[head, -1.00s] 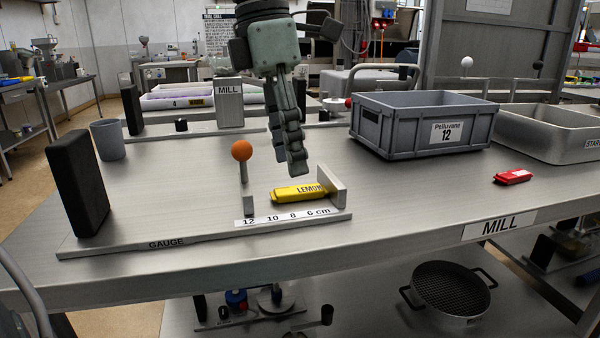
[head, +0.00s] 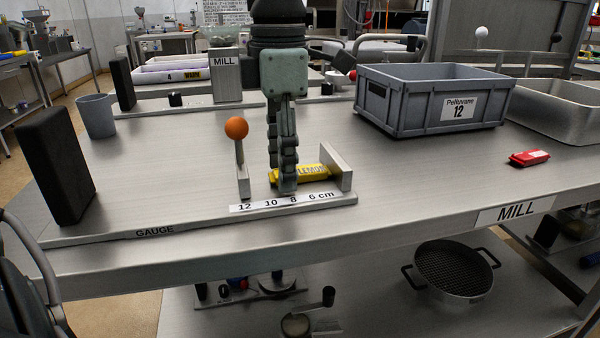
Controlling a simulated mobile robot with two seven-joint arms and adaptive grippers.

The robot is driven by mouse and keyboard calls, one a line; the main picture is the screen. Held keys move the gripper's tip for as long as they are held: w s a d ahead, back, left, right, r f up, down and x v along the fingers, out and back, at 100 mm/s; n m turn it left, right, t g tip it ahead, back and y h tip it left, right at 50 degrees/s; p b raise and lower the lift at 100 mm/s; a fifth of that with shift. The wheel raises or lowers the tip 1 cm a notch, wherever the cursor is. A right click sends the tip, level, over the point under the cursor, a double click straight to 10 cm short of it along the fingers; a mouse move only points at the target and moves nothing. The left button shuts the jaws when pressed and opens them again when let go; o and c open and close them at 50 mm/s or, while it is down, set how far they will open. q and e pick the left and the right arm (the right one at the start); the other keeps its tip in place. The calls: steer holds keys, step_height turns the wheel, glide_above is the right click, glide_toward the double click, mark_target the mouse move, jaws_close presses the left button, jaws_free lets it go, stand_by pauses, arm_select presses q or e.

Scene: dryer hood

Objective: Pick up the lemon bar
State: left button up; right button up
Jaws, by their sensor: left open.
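The yellow lemon bar (head: 314,172) lies on the gauge (head: 155,233) near its 8 and 6 cm marks, close to the upright end plate at the right. My left gripper (head: 284,184) points straight down at the bar's left part, and its fingers cover some of the bar and its lettering. The gripper is open, with its fingertips low at the bar. I cannot tell whether they touch it. My right gripper is not in view.
An orange-knobbed lever (head: 237,128) stands just left of the gripper. A black block (head: 58,165) stands at the gauge's left end. A grey crate (head: 395,128) is behind to the right. A red bar (head: 529,158) lies on clear table at the right.

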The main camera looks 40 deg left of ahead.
arm_select(q)
jaws_close()
stand_by(0.3)
steer(key=shift+r, duration=0.15)
